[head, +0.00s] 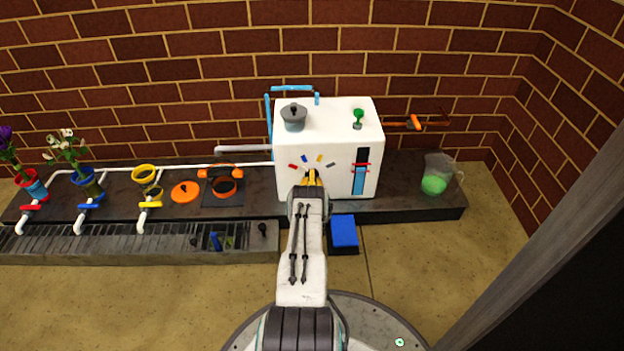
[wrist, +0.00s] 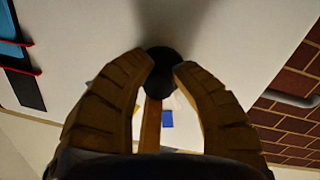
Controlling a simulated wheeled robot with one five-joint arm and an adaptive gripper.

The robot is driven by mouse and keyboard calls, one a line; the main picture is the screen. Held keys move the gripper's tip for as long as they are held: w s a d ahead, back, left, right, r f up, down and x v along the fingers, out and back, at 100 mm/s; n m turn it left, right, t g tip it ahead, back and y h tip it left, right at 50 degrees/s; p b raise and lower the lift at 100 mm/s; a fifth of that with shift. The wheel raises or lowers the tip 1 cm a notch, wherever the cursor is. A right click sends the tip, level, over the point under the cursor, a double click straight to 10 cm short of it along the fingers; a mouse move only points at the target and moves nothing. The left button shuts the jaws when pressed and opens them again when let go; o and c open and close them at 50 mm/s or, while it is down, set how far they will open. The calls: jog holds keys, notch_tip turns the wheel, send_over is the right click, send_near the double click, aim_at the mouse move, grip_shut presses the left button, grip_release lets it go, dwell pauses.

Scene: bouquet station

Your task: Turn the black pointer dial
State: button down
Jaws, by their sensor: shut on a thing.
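The black pointer dial (wrist: 163,57) is on the front face of the white box (head: 345,117). In the wrist view it sits between the tips of my gripper (wrist: 165,68), which is shut on it with a finger on each side. Its pointer direction cannot be made out. In the head view my gripper (head: 311,178) reaches the box's front and hides the dial. Coloured marks in red, blue, yellow and grey (head: 319,158) fan out above it on the panel.
A blue level strip (head: 359,180) with red markers is right of the dial. A blue block (head: 343,231) is low in front. Pipes and vases stand left; a glass jug (head: 438,173) stands right.

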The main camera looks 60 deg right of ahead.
jog(key=shift+f, duration=0.1)
jog(key=c, duration=1)
grip_release()
jog(key=shift+v, duration=5.95)
